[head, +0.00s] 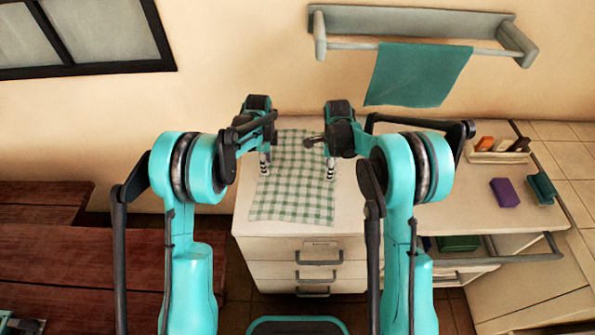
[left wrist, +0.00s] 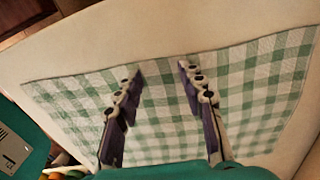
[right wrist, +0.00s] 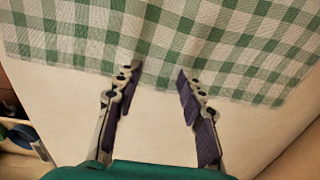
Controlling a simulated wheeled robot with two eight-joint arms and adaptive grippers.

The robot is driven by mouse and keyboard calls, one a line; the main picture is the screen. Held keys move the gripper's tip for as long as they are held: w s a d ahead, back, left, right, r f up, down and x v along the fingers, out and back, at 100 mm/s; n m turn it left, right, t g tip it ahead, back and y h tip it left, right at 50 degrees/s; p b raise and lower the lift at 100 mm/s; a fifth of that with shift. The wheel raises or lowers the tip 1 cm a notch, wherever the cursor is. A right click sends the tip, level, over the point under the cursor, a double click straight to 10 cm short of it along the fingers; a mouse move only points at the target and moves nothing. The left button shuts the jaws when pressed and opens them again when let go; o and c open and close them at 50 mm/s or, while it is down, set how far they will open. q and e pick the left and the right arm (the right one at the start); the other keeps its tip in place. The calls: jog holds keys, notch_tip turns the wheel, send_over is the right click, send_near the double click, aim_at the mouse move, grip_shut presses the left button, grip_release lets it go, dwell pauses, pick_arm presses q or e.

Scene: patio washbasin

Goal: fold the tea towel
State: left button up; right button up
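The green-and-white checked tea towel (head: 292,190) lies spread out on the pale countertop, its near edge close to the counter's front. My left gripper (head: 265,172) points down over the towel's left side; in the left wrist view its fingers (left wrist: 163,75) are apart with only checked cloth between and beyond them. My right gripper (head: 330,177) points down at the towel's right edge. In the right wrist view its fingers (right wrist: 160,72) are apart and empty, with the tips near the cloth's edge. My arms hide part of the towel's far end. I cannot tell whether either gripper touches the cloth.
A teal towel (head: 418,75) hangs from a wall rail (head: 400,45). On the right stand a holder (head: 495,152) with several items, a purple block (head: 505,192) and a green block (head: 541,188). Drawers (head: 315,270) are below the counter (head: 420,225); a wooden bench (head: 70,265) is at left.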

pick_arm(q)
jog(key=shift+f, duration=0.2)
jog(key=shift+c, duration=0.3)
pick_arm(e)
jog(key=shift+f, duration=0.2)
jog(key=shift+c, duration=0.3)
pick_arm(q)
jog(key=shift+r, duration=0.1)
jog(key=c, duration=0.5)
pick_arm(e)
jog(key=shift+r, duration=0.1)
jog(key=c, duration=0.5)
pick_arm(q)
grip_shut()
pick_arm(e)
grip_shut()
